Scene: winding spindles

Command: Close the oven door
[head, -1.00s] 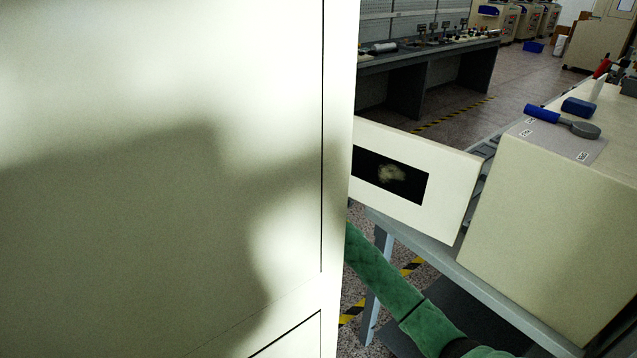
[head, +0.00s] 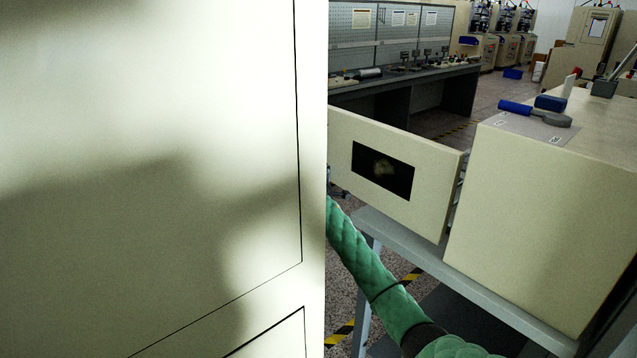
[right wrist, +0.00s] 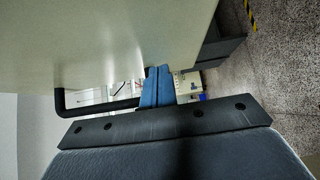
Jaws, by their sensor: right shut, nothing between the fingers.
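The oven door (head: 430,185) is a cream panel with a dark window (head: 382,170) in the head view. It stands open, out to the left of the cream oven body (head: 540,230), with a gap at its right edge. Its left end is hidden behind a large cream panel. My green right arm passes below the door and goes behind that panel. My right gripper (right wrist: 157,87) shows in the right wrist view, its blue fingers shut and empty. It is beside a black bar handle (right wrist: 95,108) on a cream surface; whether they touch is unclear. My left gripper is out of view.
The large cream panel (head: 150,80) fills the left half of the head view, very near. A blue-handled tool (head: 535,113) and a blue block (head: 551,103) lie on the oven. A dark workbench (head: 400,90) stands behind. Floor is open between them.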

